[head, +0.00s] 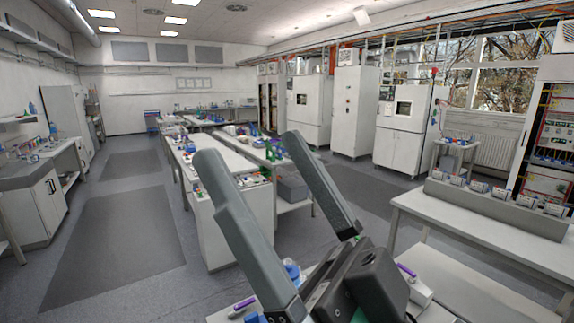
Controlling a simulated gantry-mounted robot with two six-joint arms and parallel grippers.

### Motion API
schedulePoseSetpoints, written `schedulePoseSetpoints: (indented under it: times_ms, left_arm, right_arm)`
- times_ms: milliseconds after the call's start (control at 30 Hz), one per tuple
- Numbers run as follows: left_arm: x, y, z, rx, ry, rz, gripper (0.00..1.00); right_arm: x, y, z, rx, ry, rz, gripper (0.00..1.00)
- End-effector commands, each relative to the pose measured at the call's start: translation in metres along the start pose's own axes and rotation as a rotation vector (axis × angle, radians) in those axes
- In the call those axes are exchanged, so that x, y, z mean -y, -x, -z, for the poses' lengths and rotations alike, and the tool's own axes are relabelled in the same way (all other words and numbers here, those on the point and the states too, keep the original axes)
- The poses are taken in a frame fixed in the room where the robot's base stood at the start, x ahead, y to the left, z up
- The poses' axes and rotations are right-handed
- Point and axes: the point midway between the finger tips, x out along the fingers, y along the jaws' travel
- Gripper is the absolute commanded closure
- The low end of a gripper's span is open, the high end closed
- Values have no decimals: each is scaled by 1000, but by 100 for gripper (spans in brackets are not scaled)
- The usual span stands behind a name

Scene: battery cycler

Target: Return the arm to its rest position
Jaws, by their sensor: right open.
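My right gripper (250,150) is raised in the foreground of the head view. Its two long grey fingers are spread wide apart and nothing is between them. The gripper hides part of the near table (470,280) behind and below it. My left gripper is out of view.
Small purple cylinders lie on the near surface, one left of my gripper (243,304) and one to its right (406,270). A white bench with a grey holder rack (495,207) stands at the right. A long white bench (222,207) stands beyond the gripper. Floor at the left is clear.

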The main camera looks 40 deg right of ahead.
Motion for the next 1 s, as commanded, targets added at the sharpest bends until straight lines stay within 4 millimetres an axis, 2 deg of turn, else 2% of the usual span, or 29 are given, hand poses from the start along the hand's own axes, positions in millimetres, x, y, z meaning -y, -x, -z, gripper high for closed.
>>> schedulePoseSetpoints:
  times_ms: [133,367,467,567,633,900,1000]
  left_arm:
    - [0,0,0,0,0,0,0]
    - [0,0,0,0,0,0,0]
    - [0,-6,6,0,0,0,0]
    - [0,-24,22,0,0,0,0]
    - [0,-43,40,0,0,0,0]
    - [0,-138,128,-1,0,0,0]
    - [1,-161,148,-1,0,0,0]
  right_arm:
    - [-19,-2,2,53,146,-88,0]
    - [-20,-2,1,59,151,-93,0]
    - [-20,-9,6,59,150,-92,0]
    - [-19,-27,21,59,149,-92,0]
    - [-18,-47,38,59,149,-92,0]
    - [-15,-147,119,59,148,-91,0]
    - [-14,-171,138,59,148,-91,0]
